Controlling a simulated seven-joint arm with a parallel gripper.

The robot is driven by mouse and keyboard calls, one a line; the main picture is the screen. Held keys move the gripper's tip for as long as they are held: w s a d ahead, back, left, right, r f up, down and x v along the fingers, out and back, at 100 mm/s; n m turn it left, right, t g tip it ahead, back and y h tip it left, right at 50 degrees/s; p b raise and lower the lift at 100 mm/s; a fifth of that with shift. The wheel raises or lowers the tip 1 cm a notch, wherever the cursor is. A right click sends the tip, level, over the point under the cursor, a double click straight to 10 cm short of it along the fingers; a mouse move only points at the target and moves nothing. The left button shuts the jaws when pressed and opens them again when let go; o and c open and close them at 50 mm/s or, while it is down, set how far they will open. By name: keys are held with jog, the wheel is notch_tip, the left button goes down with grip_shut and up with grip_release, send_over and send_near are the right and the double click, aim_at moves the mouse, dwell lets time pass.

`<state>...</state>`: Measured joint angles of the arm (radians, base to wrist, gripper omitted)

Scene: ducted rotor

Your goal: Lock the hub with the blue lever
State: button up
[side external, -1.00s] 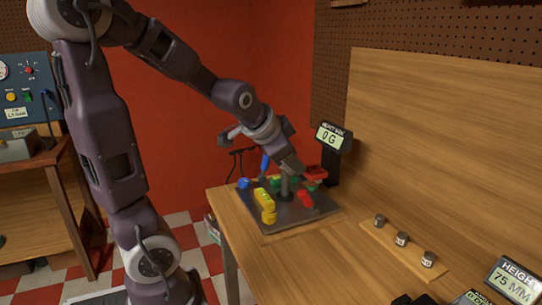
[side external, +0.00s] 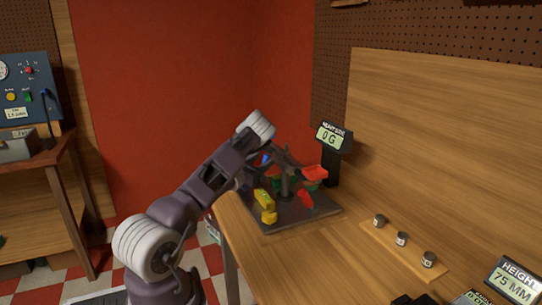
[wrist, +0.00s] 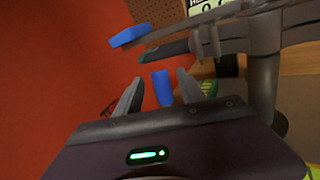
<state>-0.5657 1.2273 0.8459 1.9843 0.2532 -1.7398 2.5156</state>
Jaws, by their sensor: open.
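In the wrist view, my gripper (wrist: 160,79) is open, with one finger on each side of an upright blue piece (wrist: 162,88) that looks like the lever. Gaps show between the blue piece and both fingers. The grey hub post (wrist: 265,90) and its arms stand to the right. One arm carries a blue block (wrist: 130,36) at its end, above the fingers. In the side view, the hub post (side external: 286,184) rises from a dark base plate (side external: 290,219). A small blue piece (side external: 265,159) shows beside my wrist; my fingers are mostly hidden there.
Red (side external: 305,198), yellow (side external: 266,202) and green parts surround the post. A display reading 0 G (side external: 333,137) stands behind. A wooden strip with several small metal weights (side external: 401,239) lies to the right. The bench between is clear.

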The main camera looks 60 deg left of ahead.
jog(key=x, duration=0.6)
jog(key=shift+w, duration=0.2)
grip_shut()
dwell(1.0)
